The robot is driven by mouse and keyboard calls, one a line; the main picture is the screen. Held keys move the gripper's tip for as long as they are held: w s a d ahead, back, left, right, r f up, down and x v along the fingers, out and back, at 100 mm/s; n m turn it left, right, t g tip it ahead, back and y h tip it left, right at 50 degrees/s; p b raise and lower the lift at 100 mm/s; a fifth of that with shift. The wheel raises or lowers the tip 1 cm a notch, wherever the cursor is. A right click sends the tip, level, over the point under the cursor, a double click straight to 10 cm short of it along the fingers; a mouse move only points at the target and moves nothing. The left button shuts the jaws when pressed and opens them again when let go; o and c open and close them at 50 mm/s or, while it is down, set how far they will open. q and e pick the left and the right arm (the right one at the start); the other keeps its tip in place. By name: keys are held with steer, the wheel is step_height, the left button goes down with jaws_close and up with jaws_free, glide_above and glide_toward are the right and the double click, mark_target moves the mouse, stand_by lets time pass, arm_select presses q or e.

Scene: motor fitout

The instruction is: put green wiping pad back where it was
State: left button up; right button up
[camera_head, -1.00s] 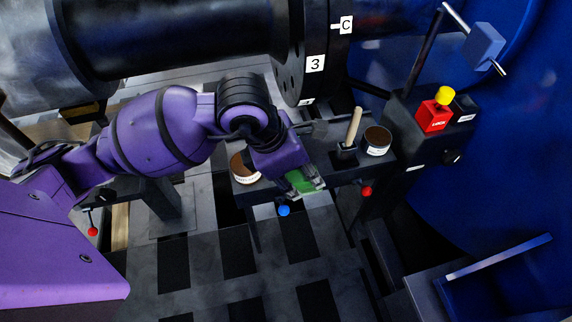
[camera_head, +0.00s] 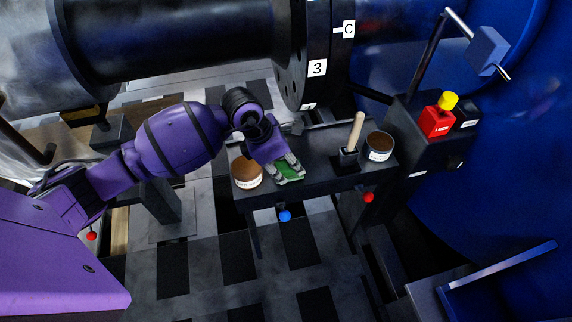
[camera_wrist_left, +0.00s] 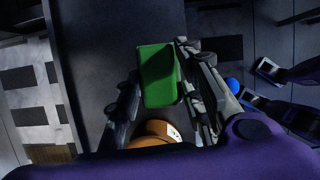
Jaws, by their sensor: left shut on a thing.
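The green wiping pad (camera_head: 290,174) is between the fingers of my left gripper (camera_head: 286,171), over the front part of the dark bench (camera_head: 322,177). In the left wrist view the green pad (camera_wrist_left: 158,76) sits between the two fingers of the left gripper (camera_wrist_left: 160,85), which is shut on it. Whether the pad touches the bench top cannot be told. My right gripper is not in view.
A brown-topped tin (camera_head: 246,173) stands just left of the pad. A wooden-handled tool (camera_head: 356,133) stands in a dark holder, with another tin (camera_head: 379,146) beside it. A red bottle with a yellow cap (camera_head: 438,118) is further right. A large black flanged cylinder (camera_head: 190,45) hangs behind the bench.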

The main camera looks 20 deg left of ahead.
arm_select(q)
steer(key=shift+f, duration=0.25)
steer(key=shift+f, duration=0.1)
steer(key=o, duration=1.1)
steer(key=p+v, duration=0.8)
steer(key=v, duration=0.4)
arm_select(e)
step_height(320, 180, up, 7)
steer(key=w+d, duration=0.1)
arm_select(q)
steer(key=shift+d, duration=0.1)
